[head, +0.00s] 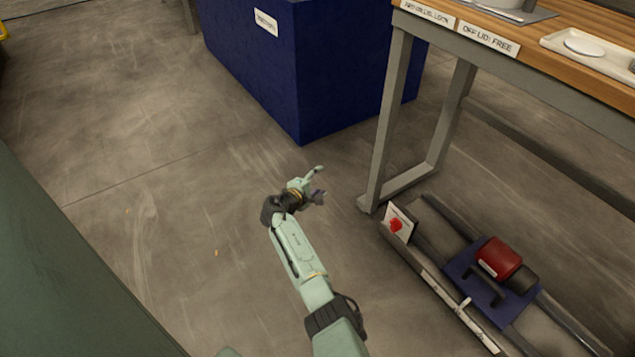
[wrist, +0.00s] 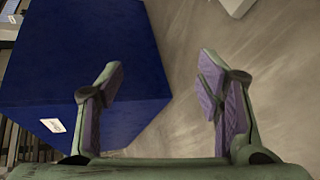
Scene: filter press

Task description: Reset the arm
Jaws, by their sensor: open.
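My gripper (head: 319,182) is at the end of my pale green arm, in the middle of the head view, over bare floor. In the wrist view my gripper (wrist: 162,88) shows its two fingers with purple pads spread wide apart. It is open and nothing is between the fingers. The arm reaches up from the bottom of the head view. No object is touching the gripper.
A dark blue box (head: 300,75) stands beyond the gripper. A workbench (head: 560,50) with labels and a white tray (head: 590,50) is at right. Below it, a red motor (head: 499,257) sits on a low rail frame (head: 425,262).

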